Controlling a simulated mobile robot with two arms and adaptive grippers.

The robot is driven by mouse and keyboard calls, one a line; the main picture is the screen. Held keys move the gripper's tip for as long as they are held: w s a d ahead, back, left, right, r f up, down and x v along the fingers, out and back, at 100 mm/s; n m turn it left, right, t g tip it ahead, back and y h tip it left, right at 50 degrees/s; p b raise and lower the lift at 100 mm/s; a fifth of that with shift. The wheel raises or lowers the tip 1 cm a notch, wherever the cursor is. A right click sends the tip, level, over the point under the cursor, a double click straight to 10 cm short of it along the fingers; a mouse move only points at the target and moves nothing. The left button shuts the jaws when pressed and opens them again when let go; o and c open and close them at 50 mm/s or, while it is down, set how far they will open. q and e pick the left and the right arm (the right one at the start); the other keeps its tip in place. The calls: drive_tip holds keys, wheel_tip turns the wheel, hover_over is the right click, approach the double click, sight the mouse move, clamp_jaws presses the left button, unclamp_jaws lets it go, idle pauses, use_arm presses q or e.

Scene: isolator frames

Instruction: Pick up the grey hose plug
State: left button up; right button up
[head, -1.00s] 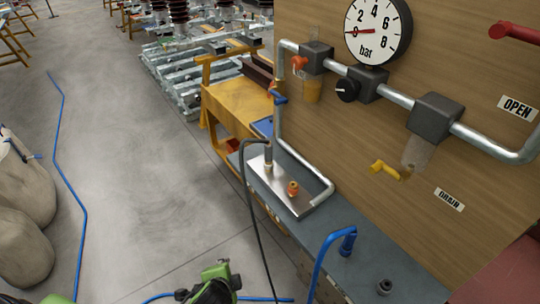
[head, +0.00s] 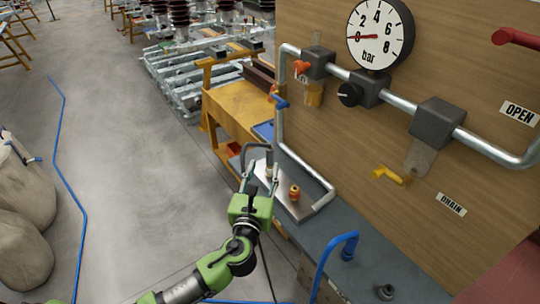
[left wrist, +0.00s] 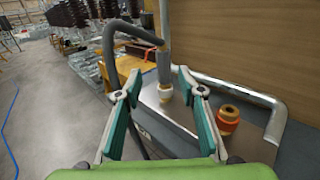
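The grey hose plug (left wrist: 164,68) stands upright on a metal plate (left wrist: 245,105), seated on a pale fitting (left wrist: 166,93). A dark hose (left wrist: 125,29) loops from its top. In the head view the plug (head: 269,158) shows small just beyond my left fingers. My left gripper (head: 260,172) is open and empty. In the left wrist view the plug appears between the two open fingers (left wrist: 157,92), a little beyond their tips; I cannot tell the exact gap. My right gripper is not in view.
An orange-brass fitting (left wrist: 228,117) stands right of the plug, close to the right finger. A bent metal pipe (head: 306,165) runs along the wooden panel (head: 350,140). A blue hose (head: 333,248) and dark fitting (head: 386,291) are on the bench's near part.

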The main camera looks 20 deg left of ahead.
sight(269, 156)
use_arm(q)
drive_tip(key=shift+w+a, duration=0.15)
drive_tip(key=shift+w, duration=0.9)
drive_tip(key=shift+w+r, duration=0.15)
drive_tip(key=shift+w, duration=0.35)
drive_tip(key=w+p, duration=0.1)
drive_tip(key=w, duration=0.3)
drive_tip(key=shift+w, duration=0.2)
clamp_jaws()
